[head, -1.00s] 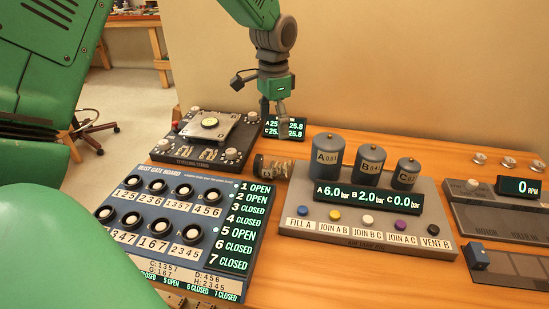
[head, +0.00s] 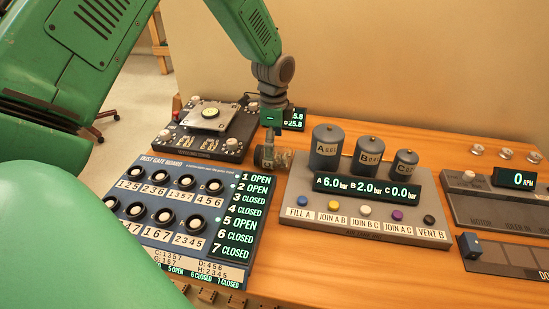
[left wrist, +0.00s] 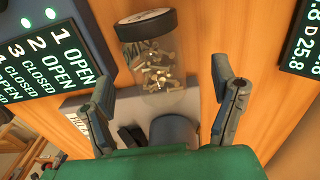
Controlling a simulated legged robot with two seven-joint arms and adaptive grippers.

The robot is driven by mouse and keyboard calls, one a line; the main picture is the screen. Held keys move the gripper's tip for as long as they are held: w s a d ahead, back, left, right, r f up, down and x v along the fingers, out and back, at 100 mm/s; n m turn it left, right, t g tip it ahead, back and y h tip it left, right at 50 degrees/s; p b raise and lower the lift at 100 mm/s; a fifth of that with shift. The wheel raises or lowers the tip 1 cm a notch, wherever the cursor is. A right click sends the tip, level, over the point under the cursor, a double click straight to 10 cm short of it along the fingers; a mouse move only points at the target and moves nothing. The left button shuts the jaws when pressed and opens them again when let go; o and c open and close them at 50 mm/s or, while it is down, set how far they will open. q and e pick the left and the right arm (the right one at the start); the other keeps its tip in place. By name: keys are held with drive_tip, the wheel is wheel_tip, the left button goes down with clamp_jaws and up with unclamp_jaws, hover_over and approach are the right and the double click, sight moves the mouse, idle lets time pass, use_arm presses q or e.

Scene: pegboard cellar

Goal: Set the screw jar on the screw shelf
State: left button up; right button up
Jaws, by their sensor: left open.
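The screw jar (head: 272,158), clear with a dark lid and small screws inside, lies on its side on the wooden bench between the dust gate board and the tank panel. My left gripper (head: 270,135) is just above it, pointing down. In the left wrist view the jar (left wrist: 153,60) lies ahead of my open left gripper (left wrist: 168,92), near the middle of the gap between the fingers and apart from them. I cannot make out the screw shelf in these views. My right gripper is not in view.
The dust gate board (head: 148,238) is left of the jar, and the tank panel (head: 300,230) with three grey cylinders is right. A dark device with a plate (head: 166,141) stands behind left. A motor panel (head: 478,222) is far right. Bare bench (head: 268,235) lies between the boards.

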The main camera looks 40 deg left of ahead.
use_arm(q)
drive_tip(key=shift+s+d+f, duration=0.1)
drive_tip(key=shift+s+f, duration=0.05)
drive_tip(key=shift+f, duration=2.55)
drive_tip(key=shift+r, duration=0.1)
drive_tip(key=c, duration=1.8)
